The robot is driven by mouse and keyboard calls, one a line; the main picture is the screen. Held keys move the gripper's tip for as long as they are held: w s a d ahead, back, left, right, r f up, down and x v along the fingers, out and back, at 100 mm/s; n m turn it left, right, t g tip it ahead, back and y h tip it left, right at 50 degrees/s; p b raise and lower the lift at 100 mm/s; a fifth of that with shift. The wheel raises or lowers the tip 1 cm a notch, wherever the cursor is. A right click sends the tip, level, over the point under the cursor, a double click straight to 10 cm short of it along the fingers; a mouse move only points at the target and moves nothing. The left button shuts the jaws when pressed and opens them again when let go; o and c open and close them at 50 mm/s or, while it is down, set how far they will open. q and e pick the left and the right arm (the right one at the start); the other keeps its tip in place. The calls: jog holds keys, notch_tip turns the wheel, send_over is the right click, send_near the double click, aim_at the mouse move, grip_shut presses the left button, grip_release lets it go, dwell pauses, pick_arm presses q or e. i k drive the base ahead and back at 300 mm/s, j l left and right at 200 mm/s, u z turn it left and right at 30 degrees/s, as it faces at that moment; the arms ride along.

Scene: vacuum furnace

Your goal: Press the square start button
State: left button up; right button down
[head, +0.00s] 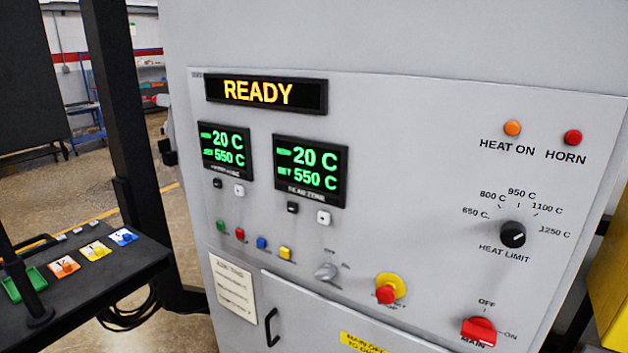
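A light grey control panel (420,185) fills most of the head view. A row of small coloured buttons sits at its lower left: green (221,226), red (239,234), blue (262,243) and yellow (285,253). Small black and white square buttons (239,190) sit under the two temperature displays. The status display (266,93) reads READY. Both temperature displays (310,170) show 20 C and 550 C. Neither of my grippers is in view.
Right of the button row are a grey selector knob (326,271), a red-and-yellow emergency stop (387,289), a heat limit dial (512,234) and a red main switch (478,331). A black table (130,262) with coloured items stands at left, beside a dark post (128,120).

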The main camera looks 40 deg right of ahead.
aim_at(220, 225)
jog(key=i+j+z, duration=0.15)
jog(key=z, duration=0.75)
jog(key=i+j+z, duration=0.15)
jog(key=j, duration=0.2)
jog(key=i+j+z, duration=0.15)
jog(key=j, duration=0.25)
jog(key=i+j+z, duration=0.15)
jog(key=j, duration=0.25)
jog(key=i+j+z, duration=0.15)
jog(key=j, duration=0.3)
jog(key=i+j+z, duration=0.15)
jog(key=j, duration=0.65)
jog(key=i, duration=0.05)
